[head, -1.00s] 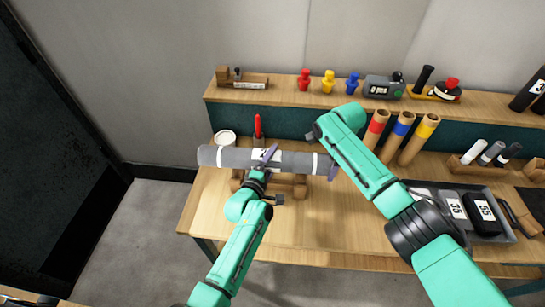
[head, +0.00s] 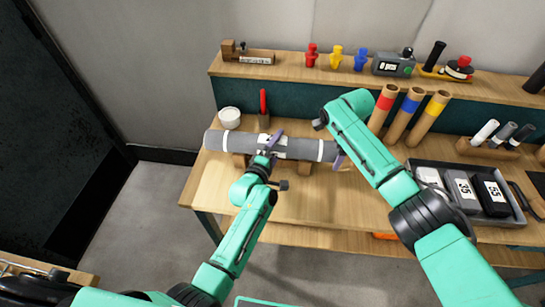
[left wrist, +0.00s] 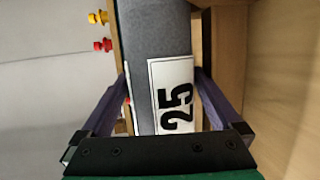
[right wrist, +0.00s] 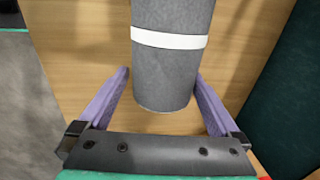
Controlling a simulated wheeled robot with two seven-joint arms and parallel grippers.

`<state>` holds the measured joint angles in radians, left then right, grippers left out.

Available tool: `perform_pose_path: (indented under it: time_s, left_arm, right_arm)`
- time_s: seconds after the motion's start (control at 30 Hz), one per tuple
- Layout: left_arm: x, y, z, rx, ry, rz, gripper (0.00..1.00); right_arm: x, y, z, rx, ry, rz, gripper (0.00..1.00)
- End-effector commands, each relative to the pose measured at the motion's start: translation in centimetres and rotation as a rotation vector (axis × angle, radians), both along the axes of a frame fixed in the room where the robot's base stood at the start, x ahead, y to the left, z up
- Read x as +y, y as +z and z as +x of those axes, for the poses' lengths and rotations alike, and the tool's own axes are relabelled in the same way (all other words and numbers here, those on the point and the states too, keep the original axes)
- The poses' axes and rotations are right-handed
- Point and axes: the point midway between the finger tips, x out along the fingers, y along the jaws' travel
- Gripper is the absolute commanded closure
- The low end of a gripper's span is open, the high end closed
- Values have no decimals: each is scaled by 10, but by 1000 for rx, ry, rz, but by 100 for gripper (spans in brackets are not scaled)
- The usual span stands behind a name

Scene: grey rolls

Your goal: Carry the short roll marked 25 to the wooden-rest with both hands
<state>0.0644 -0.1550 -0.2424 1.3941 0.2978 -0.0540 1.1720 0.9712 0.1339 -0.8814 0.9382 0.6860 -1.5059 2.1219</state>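The short roll (head: 299,148) is grey with white bands and lies level, left to right, over the wooden rest (head: 304,166) at the table's left. Its 25 label (left wrist: 177,95) shows in the left wrist view. My left gripper (head: 268,147) straddles the roll at the label, its fingers close against both sides. My right gripper (head: 338,155) straddles the right end, just beyond a white band (right wrist: 169,40), its fingers at the roll's sides. Both look shut on it. The roll hides much of the rest, so I cannot tell whether they touch.
A white round container (head: 229,118) and a red-handled tool (head: 263,105) stand behind the roll. Three banded tubes (head: 405,112) stand behind my right arm. A dark tray (head: 512,207) with several labelled boxes lies at right. A raised shelf (head: 300,82) runs along the back.

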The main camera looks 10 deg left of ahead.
Motion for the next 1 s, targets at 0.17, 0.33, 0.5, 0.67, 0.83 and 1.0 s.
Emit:
perform_pose_path:
  time_s: [0.17,0.33,0.5,0.67,0.83,1.0]
  left_arm:
    - [0,3,0,1,0,-2,0]
    - [3,2,-11,2,0,-3,0]
    - [15,6,-49,4,0,-1,0]
    - [27,12,-90,4,-1,-1,0]
    - [34,15,-112,2,-1,-1,0]
    - [34,16,-114,2,-1,-2,0]
  right_arm:
    - [0,3,0,-1,1,1,0]
    - [1,3,0,-1,1,1,0]
    - [1,3,0,0,1,1,0]
    - [1,3,0,0,1,1,0]
    - [1,3,0,-1,1,1,0]
    - [2,21,-2,-3,4,5,0]
